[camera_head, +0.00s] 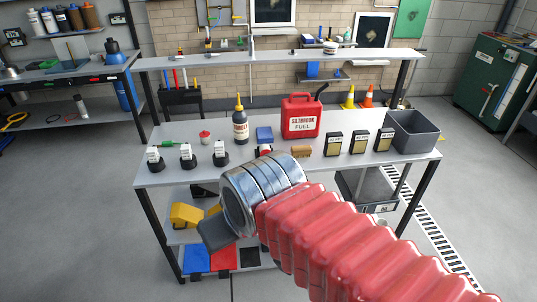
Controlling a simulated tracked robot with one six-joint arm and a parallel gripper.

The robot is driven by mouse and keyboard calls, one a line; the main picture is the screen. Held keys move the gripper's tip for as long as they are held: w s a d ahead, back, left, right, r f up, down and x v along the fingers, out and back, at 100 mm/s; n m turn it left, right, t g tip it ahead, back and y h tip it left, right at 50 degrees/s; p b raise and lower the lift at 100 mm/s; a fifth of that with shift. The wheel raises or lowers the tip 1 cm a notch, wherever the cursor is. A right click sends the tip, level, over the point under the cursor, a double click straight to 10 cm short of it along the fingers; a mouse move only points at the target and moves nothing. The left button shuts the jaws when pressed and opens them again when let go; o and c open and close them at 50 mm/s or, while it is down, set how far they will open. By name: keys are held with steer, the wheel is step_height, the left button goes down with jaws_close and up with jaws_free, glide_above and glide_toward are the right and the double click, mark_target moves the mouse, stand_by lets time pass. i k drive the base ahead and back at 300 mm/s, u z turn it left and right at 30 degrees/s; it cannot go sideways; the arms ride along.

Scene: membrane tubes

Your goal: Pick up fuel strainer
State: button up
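I cannot say for sure which item is the fuel strainer. A small red-topped, pale item (205,138) stands on the bench top (160,180), left of a dark bottle (240,127) with a yellow nozzle. A red fuel can (301,117) stands at the back right of the bottle. My red ribbed arm comes in from the lower right and ends in a metal collar over the bench's front edge. A dark grey block of my gripper (216,232) shows past the collar. Its fingertips are not clear, and I see nothing held. My arm hides part of the bench front.
Several white-and-black items (186,157) stand at the bench's left. A blue block (264,134), a brown block (301,151), black labelled boxes (359,142) and a grey bin (414,131) stand to the right. A raised shelf (290,60) runs behind. A yellow item (186,214) sits below.

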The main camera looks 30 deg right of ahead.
mark_target(264, 149)
steer(key=z, duration=0.9)
steer(key=i, duration=1)
steer(key=z, duration=1.4)
